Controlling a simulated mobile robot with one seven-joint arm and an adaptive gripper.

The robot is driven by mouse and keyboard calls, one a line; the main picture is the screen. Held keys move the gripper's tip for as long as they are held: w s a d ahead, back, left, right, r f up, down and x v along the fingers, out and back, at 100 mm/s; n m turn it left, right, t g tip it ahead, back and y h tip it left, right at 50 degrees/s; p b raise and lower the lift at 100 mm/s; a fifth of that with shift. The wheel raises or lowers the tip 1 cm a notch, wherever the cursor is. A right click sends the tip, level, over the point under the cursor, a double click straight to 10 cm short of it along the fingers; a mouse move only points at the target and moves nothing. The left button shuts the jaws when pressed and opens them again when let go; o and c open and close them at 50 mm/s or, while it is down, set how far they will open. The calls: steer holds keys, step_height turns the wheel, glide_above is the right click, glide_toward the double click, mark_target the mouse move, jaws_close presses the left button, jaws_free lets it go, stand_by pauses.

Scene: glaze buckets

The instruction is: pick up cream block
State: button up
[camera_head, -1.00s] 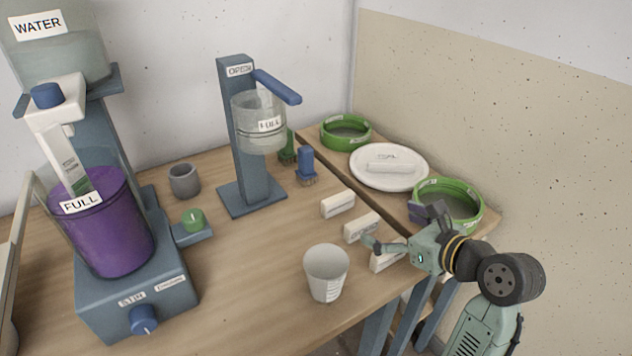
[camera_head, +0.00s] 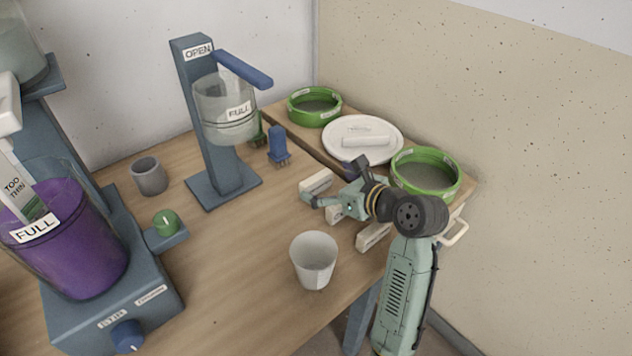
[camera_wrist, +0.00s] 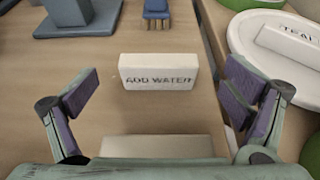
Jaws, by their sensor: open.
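Several cream blocks lie on the wooden table. The far one (camera_head: 316,181) reads "ADD WATER" in the wrist view (camera_wrist: 158,73), lying between and just beyond my spread fingertips, untouched. A second block (camera_head: 335,213) lies under my gripper (camera_head: 338,185); in the wrist view its plain top (camera_wrist: 155,147) shows close to the palm. A third block (camera_head: 374,237) lies nearer the table's front edge. My gripper is open and empty, with a finger to each side in the wrist view (camera_wrist: 160,88). Another pale block (camera_head: 365,141) rests on the white plate.
A white cup (camera_head: 313,262) stands in front of the blocks. Blue (camera_head: 278,146) and green brushes stand behind them. Green-rimmed sieves (camera_head: 425,172) and the plate (camera_head: 385,151) are on the right. A blue stand (camera_head: 216,150) with a clear bucket and a purple bucket (camera_head: 65,245) are left.

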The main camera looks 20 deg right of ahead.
mark_target(319, 182)
steer(key=shift+x, duration=1.45)
steer(key=shift+c, duration=0.4)
steer(key=c, duration=1.1)
steer(key=shift+c, duration=0.2)
